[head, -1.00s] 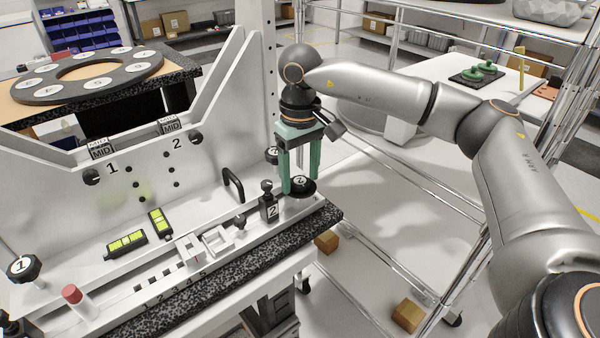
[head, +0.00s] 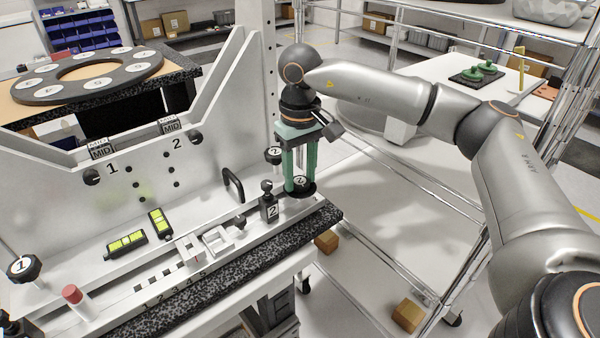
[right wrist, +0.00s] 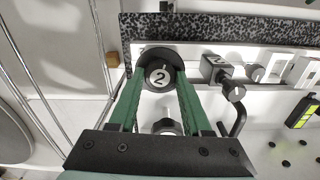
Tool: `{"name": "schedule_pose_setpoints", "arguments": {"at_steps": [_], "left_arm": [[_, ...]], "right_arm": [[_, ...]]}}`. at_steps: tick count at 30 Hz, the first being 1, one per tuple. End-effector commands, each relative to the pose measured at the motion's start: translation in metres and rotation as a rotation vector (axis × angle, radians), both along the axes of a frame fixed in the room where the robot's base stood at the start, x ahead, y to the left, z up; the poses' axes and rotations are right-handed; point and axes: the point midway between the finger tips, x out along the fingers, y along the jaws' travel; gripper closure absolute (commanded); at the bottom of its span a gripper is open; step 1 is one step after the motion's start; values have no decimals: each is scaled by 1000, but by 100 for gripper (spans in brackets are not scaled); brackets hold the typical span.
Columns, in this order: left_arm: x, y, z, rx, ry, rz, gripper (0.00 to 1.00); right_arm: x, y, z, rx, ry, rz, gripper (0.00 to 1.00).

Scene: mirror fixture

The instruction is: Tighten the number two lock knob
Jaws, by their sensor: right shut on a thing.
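The number two lock knob (head: 302,183) is a round black knob with a white disc marked 2, at the right end of the fixture's front ledge. My right gripper (head: 299,187) points down over it, its green fingers closed on opposite sides of the knob. In the right wrist view the knob (right wrist: 159,75) sits between the two fingertips, its 2 slightly tilted. What is under the knob is hidden. My left gripper is not in view.
Another black knob marked 2 (head: 273,155) stands just behind the gripper. A black block marked 2 (head: 269,207) and a black handle (head: 233,185) are close on the left. A knob marked 1 (head: 24,268) is at far left.

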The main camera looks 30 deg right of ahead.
Motion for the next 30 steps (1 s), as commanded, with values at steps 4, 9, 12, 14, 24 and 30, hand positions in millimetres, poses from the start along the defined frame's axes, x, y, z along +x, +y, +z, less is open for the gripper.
{"name": "schedule_pose_setpoints", "arguments": {"at_steps": [4, 9, 12, 14, 24, 30], "left_arm": [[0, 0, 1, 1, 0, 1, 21], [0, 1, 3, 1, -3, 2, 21], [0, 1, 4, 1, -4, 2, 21], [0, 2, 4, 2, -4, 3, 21], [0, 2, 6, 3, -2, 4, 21], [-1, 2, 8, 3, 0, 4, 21]], "right_arm": [[0, 0, 1, 1, 0, -78, 100], [0, 0, 1, 0, 0, -215, 100], [0, 0, 1, 0, 0, -308, 100], [0, 0, 1, 1, -1, -366, 100], [0, 0, 1, 1, -1, -688, 100], [1, 0, 1, 1, -2, -878, 100]]}}
